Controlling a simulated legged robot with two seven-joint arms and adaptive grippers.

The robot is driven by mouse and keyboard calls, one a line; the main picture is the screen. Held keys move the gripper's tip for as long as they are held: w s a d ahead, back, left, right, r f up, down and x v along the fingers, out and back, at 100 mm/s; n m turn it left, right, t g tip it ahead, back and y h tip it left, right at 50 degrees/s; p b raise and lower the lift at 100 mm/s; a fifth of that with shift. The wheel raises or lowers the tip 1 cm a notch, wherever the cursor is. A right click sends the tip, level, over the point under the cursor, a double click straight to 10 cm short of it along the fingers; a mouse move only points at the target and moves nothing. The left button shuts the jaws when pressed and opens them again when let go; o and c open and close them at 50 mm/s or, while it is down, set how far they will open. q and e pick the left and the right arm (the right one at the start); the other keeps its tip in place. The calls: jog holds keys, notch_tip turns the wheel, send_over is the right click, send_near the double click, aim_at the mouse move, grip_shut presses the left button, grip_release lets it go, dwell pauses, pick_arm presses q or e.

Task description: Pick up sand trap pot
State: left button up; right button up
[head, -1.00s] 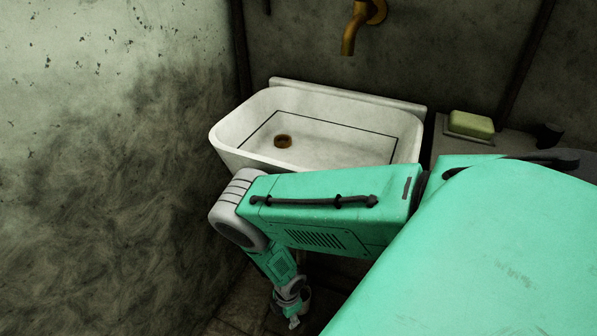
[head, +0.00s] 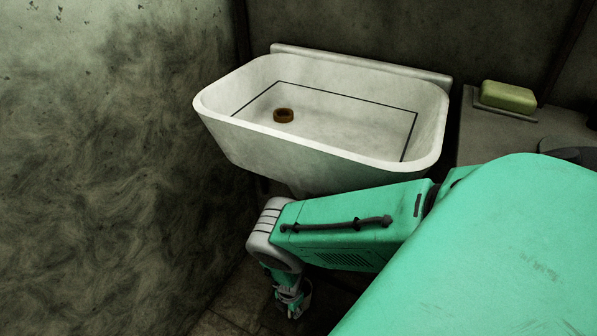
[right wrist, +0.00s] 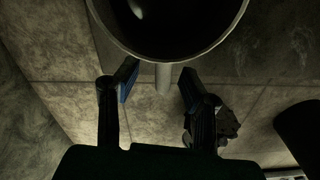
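A round dark pot (right wrist: 170,42) with a pale rim fills the top middle of the right wrist view, partly cut off by the frame. A short pale bar (right wrist: 163,79) extends from its near edge toward me; I take it for the handle. My right gripper (right wrist: 158,84) has its two blue-padded fingers apart, one on each side of the bar, with gaps showing. In the head view my right gripper (head: 293,304) hangs low in front of the sink, pointing down, small and dim. I cannot make out the pot there. My left gripper is out of view.
A white sink (head: 325,165) with a brown ring-shaped drain (head: 284,115) stands above and behind my right forearm. Green soap (head: 508,96) lies on the counter (head: 485,130) at right. A stained wall (head: 110,190) closes off the left. Tiled floor (right wrist: 60,100) lies below.

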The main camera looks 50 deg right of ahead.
aim_at(290, 316)
jog(key=f+b, duration=0.1)
jog(key=f, duration=0.1)
jog(key=f+b, duration=0.2)
jog(key=shift+s+a+f, duration=0.15)
jog(key=shift+a+f, duration=0.05)
jog(key=shift+f, duration=0.15)
jog(key=shift+a+f, duration=0.15)
jog(key=shift+f, duration=0.1)
grip_shut()
